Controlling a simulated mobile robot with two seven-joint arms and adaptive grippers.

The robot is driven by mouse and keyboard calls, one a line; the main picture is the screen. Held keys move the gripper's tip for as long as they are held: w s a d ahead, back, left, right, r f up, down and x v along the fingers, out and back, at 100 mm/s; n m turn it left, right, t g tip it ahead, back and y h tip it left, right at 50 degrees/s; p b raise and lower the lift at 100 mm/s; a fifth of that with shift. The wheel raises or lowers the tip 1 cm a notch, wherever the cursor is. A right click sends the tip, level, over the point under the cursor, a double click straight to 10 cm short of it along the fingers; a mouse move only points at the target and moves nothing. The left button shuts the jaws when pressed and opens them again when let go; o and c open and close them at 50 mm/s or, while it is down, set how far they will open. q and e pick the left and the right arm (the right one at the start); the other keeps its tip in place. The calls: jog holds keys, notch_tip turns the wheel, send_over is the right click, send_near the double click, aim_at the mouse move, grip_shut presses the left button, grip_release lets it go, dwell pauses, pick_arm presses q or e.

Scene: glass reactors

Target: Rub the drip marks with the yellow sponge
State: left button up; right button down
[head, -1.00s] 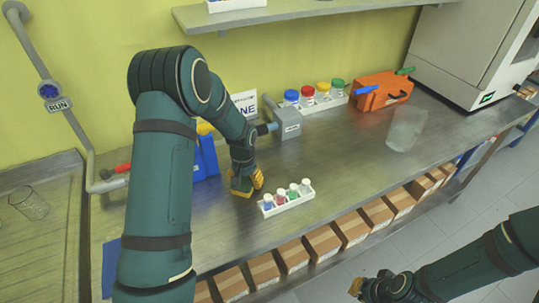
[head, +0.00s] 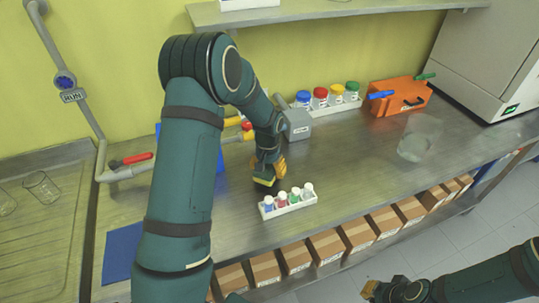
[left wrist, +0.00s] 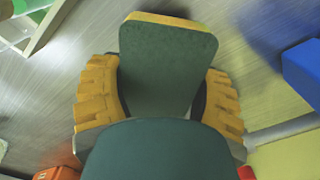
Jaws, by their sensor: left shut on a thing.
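My left gripper (head: 268,170) is shut on the yellow sponge (head: 264,181), low over the bench just behind the left part of the small white vial rack (head: 290,203). In the left wrist view the sponge (left wrist: 168,65) shows its green face and a yellow edge between the gripper's two yellow finger pads. I cannot tell whether it touches the bench. I cannot make out drip marks on the bench (head: 340,150); the arm hides part of it. My right gripper (head: 371,289) hangs off the bench at lower right, too small to tell open or shut.
A grey device (head: 297,124) and a rack of coloured-cap bottles (head: 328,99) stand behind the gripper. An orange case (head: 399,97) and a clear glass vessel (head: 414,145) stand to the right. A blue mat (head: 121,250) lies at left.

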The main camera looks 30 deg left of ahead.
pick_arm(q)
jog(key=shift+r, duration=0.65)
jog(key=shift+w+r+p, duration=0.15)
jog(key=shift+r+p, duration=1.2)
jog(key=shift+r, duration=0.5)
jog(key=shift+f, duration=0.1)
